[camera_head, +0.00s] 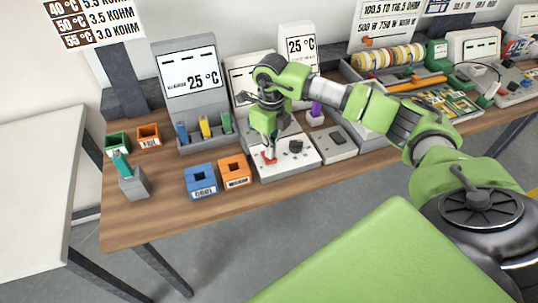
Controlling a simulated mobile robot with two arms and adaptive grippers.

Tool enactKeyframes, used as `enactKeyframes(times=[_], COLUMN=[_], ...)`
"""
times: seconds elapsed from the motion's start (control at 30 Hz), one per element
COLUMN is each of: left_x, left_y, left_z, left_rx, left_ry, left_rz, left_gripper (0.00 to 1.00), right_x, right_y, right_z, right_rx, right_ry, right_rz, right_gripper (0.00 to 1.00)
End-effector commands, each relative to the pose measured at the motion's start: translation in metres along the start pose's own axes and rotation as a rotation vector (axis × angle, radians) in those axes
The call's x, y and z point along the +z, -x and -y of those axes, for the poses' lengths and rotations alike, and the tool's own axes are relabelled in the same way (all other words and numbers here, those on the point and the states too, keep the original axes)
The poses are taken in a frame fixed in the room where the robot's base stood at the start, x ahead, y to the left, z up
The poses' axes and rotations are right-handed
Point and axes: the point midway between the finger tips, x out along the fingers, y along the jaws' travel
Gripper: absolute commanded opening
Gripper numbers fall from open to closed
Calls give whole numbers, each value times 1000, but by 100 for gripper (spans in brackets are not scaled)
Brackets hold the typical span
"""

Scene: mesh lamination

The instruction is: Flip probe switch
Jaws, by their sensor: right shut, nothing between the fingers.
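A grey-white device (288,167) stands on the wooden table, with a small red switch (268,158) on its left part and a dark knob (296,146) to the right. My right gripper (269,150) points down at the red switch. Its fingers are closed, with nothing seen between them. The fingertips are at or just above the switch; whether they touch it I cannot tell. The gripper and wrist hide part of the device's rear and display. My left gripper is not in view.
A blue box (200,190) and an orange box (234,181) stand left of the device. A display stand (188,68) reads 25 °C behind them. A grey block with a teal probe (121,164) stands at the left edge. The table front between them is clear.

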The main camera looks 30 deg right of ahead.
Motion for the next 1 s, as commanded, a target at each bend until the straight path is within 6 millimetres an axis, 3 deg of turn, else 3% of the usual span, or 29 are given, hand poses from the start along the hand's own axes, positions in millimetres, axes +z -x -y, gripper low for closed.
enactKeyframes(times=[1.0], left_x=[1], left_y=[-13], left_z=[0], left_rx=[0], left_ry=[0], left_rz=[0], left_gripper=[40], right_x=[0], right_y=[-16], right_z=[0], right_rx=[0], right_ry=[0], right_rz=[-1], right_gripper=[0])
